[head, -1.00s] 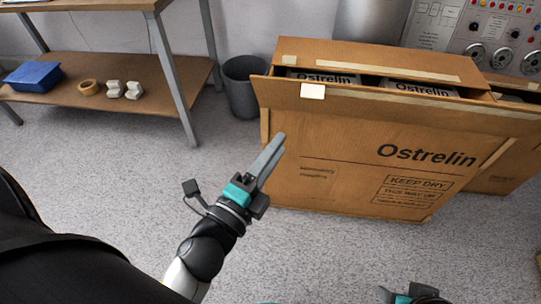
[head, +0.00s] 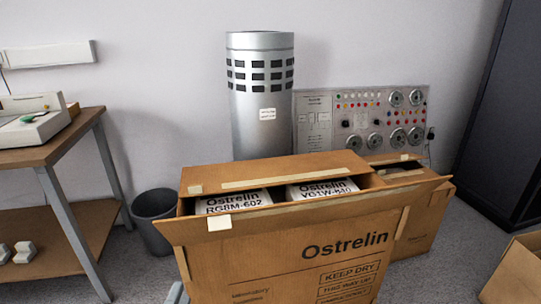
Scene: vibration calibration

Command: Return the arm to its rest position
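Only the grey fingertips of my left gripper (head: 176,293) show, at the bottom edge of the head view. They are just left of the front of the large open Ostrelin carton (head: 290,262); whether they touch it cannot be told. The rest of my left arm is out of frame, and the gap between its fingers cannot be made out. My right gripper and arm are not in view.
White labelled boxes (head: 234,201) sit inside the carton, with another carton (head: 418,233) behind it. A bin (head: 154,212) and a workbench (head: 62,141) stand left. A silver cylinder (head: 259,130), control panel (head: 340,110) and dark cabinet (head: 510,130) are behind.

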